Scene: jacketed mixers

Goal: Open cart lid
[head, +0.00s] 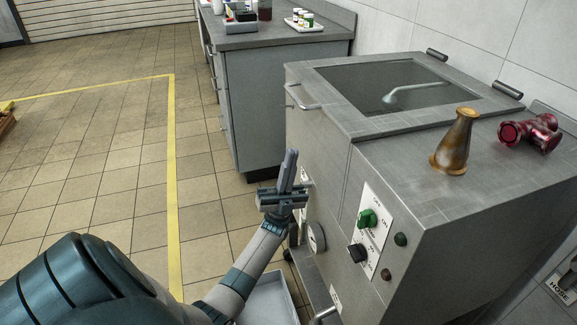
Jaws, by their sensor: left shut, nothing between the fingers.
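The grey metal cart (330,165) stands at right with a flat lid (345,115) on its top. The lid has a grey frame around a dark window and lies level, looking closed. A bar handle (302,103) sticks out at its front left edge. Two dark hinge cylinders (437,54) sit along the far edge. My left gripper (289,162) is shut and empty, pointing up in front of the cart's front face. In the picture it is below the handle and apart from it. My right gripper is not in view.
Green and black knobs (367,218) stick out of the front panel. A counter (270,110) stands behind.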

